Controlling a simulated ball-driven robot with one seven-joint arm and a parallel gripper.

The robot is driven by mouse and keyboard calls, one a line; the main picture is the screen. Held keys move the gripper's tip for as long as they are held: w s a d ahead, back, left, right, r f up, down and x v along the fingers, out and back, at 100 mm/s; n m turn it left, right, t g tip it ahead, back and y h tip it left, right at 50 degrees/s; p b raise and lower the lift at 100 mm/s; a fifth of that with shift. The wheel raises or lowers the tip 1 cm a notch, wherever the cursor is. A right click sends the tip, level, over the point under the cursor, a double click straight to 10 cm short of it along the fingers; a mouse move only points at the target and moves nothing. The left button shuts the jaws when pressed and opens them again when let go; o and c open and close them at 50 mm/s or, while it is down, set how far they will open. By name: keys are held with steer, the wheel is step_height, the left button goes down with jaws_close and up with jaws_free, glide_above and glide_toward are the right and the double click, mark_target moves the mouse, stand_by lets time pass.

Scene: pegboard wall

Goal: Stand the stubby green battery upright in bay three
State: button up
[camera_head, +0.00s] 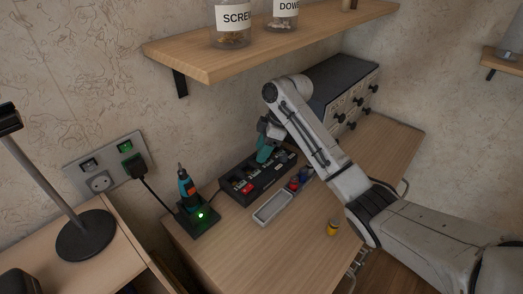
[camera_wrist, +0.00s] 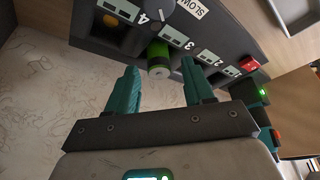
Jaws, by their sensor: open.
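The charger (camera_head: 255,189) is a dark box on the bench with numbered bays, also seen close up in the wrist view (camera_wrist: 235,35). The stubby green battery (camera_wrist: 158,58) stands at the bay marked 3, with its black-and-green body showing between my fingertips. I cannot tell whether it is fully seated. My gripper (camera_wrist: 159,67) is open, with one teal finger on each side of the battery and a visible gap to each. In the head view my gripper (camera_head: 264,150) is over the charger's back side and hides the battery.
A screwdriver (camera_head: 186,186) stands in a dock at left. A shelf (camera_head: 270,50) overhangs behind.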

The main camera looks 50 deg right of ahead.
steer(key=v, duration=0.6)
steer(key=shift+r, duration=0.3)
